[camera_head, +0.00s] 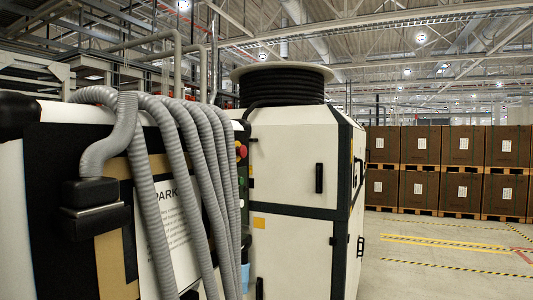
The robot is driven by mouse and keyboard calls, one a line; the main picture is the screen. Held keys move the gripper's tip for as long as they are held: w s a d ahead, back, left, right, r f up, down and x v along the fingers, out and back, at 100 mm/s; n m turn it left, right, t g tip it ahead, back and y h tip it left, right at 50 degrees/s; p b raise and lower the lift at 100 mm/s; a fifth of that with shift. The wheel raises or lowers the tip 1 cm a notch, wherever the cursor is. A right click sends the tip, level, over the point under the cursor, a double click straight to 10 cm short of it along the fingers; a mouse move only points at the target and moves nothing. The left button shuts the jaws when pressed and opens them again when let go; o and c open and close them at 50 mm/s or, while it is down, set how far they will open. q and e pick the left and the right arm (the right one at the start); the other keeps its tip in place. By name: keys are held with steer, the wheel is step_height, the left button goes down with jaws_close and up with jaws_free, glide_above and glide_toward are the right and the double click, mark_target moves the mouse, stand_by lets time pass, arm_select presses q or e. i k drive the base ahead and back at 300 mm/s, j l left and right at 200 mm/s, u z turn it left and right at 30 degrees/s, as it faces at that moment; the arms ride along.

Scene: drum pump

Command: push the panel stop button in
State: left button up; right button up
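A small red button (241,150), with a bit of yellow at its base, shows on a dark narrow panel (243,205) at the left side of a white cabinet. It looks like the panel stop button. I see it nearly from the side, just right of the grey hoses. I cannot tell how far in it sits. Smaller dark or green controls seem to lie below it, too small to make out. Neither of my grippers is in view.
Several grey corrugated hoses (180,150) hang over a white and black unit at the left, partly covering a printed sheet (168,235). The white cabinet (292,165) carries a black hose reel (282,85). Stacked brown boxes (465,145) stand at the right behind open floor (420,270).

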mark_target(242, 151)
steer(key=l, duration=0.9)
steer(key=i+l, duration=0.1)
steer(key=l, duration=0.45)
steer(key=i+l+u, duration=0.1)
steer(key=l, duration=0.4)
steer(key=i+l, duration=0.25)
steer(key=i, duration=0.3)
steer(key=i+l, duration=0.3)
steer(key=i, duration=0.2)
steer(key=j+u, duration=0.05)
